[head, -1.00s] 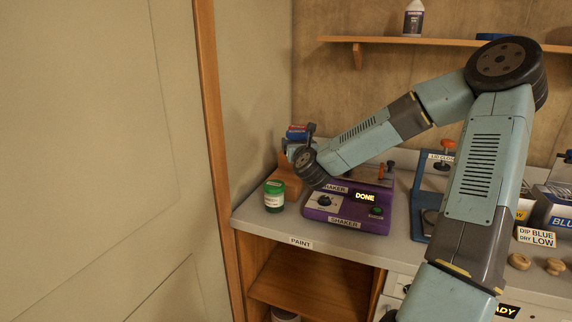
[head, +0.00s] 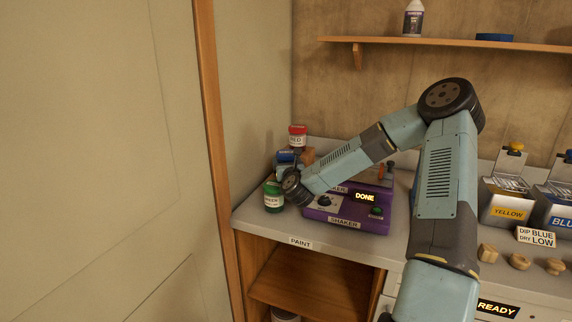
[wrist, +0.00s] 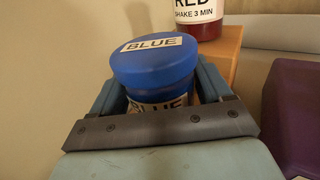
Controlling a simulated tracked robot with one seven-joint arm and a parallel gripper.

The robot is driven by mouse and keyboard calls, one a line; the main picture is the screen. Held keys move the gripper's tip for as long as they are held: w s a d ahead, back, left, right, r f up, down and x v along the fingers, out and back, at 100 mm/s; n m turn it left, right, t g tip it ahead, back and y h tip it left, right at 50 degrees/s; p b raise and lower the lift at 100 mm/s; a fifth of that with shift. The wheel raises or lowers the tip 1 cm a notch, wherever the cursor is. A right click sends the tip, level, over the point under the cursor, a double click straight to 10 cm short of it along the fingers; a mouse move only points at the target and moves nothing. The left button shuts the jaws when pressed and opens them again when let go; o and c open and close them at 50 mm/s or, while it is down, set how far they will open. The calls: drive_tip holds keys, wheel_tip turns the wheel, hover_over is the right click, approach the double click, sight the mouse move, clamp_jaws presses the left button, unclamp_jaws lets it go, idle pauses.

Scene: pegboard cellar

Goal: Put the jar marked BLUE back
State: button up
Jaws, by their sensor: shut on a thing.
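The jar marked BLUE (wrist: 152,65) has a blue lid and white labels. It stands between the fingers of my gripper (wrist: 160,104) in the wrist view, and the gripper is shut on it. In the head view my gripper (head: 290,170) is at the left end of the counter, behind the green jar (head: 274,197), and a bit of the blue jar (head: 286,156) shows past my wrist. I cannot tell whether the jar touches a surface beneath it.
A red jar (head: 297,138) stands on a wooden block, also in the wrist view (wrist: 231,55). The purple shaker (head: 345,212) reading DONE is just right of my wrist. A PAINT label (head: 300,243) marks the counter edge. Yellow (head: 507,208) and blue bins are at right.

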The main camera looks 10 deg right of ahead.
drive_tip(key=shift+f, duration=0.15)
drive_tip(key=o, duration=1.4)
drive_tip(key=s+a, duration=0.1)
drive_tip(key=s, duration=1.1)
